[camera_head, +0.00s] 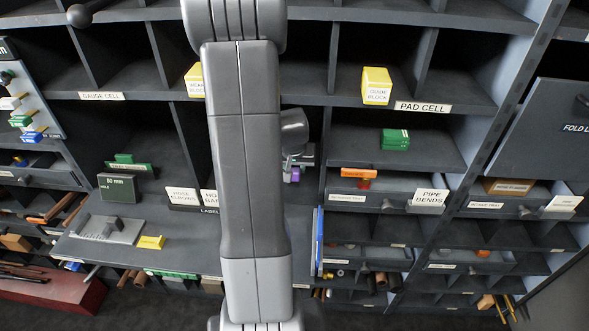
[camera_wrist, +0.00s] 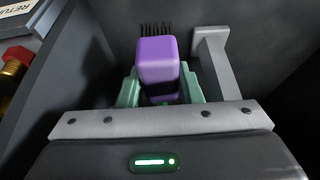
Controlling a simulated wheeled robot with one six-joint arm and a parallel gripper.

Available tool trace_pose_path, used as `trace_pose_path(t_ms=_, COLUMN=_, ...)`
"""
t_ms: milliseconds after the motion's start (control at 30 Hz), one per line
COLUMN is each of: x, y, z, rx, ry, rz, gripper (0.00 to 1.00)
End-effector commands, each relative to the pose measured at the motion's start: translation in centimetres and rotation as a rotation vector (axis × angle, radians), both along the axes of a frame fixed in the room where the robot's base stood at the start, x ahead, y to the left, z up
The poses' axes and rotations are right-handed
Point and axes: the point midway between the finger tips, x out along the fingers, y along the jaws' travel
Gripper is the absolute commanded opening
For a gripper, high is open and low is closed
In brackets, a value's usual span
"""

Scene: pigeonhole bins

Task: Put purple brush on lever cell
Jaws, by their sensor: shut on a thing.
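The purple brush (camera_wrist: 158,58) with dark bristles is between the pale green fingers of my gripper (camera_wrist: 159,86), which is shut on it. In the wrist view the bristles point away from me, towards a dark grey wall. A grey lever-like bar (camera_wrist: 213,62) with a square end stands just right of the brush; I see a gap between them. In the head view my arm hides most of my gripper (camera_head: 299,158); a small purple patch of the brush (camera_head: 292,175) shows beside it, in front of a cell. No label reading lever is legible.
A red and brass fitting (camera_wrist: 14,65) lies beyond a divider at the left of the wrist view. In the head view, yellow blocks (camera_head: 376,86) and green blocks (camera_head: 395,139) sit in nearby cells. A ledge with a grey plate (camera_head: 105,229) juts out at lower left.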

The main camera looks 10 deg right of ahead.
Motion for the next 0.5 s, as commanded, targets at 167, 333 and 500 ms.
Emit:
trace_pose_path(t_ms=167, x=0.8, y=-0.2, z=-0.5, rx=0.001, ry=0.002, rz=0.000, gripper=0.09)
trace_pose_path(t_ms=333, x=0.7, y=-0.2, z=-2.8, rx=0.000, ry=0.003, rz=0.001, gripper=0.09)
trace_pose_path(t_ms=500, x=0.8, y=-0.2, z=-3.6, rx=0.000, ry=0.000, rz=0.000, gripper=0.09)
